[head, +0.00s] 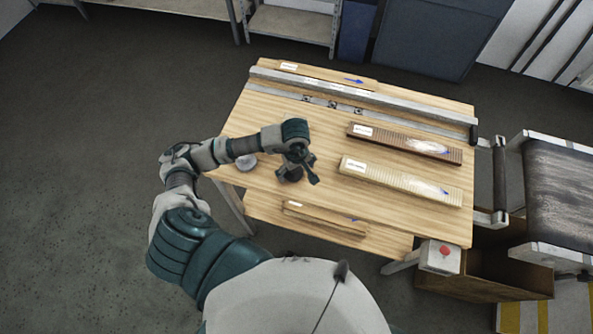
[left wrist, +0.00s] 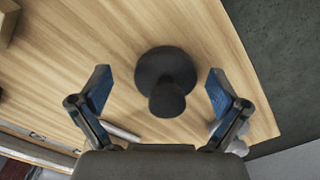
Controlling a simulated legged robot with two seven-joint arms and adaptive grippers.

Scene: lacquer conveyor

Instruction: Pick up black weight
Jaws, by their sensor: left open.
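The black weight (left wrist: 166,78) stands on the wooden table (left wrist: 222,60) in the left wrist view, a round dark base with a narrower knob on top. It lies between the two spread blue-padded fingers of my left gripper (left wrist: 158,92), and neither finger touches it. In the head view my left gripper (head: 300,168) is over the left part of the table, and the black weight (head: 290,174) shows only in part beneath it. My right gripper is not in view.
Wooden slatted boards (head: 405,142) (head: 400,180) lie on the table's right side, and another board (head: 325,217) lies at the near edge. A metal rail (head: 360,97) runs along the back. A light round object (head: 246,162) sits near the left edge. A conveyor (head: 560,195) stands at right.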

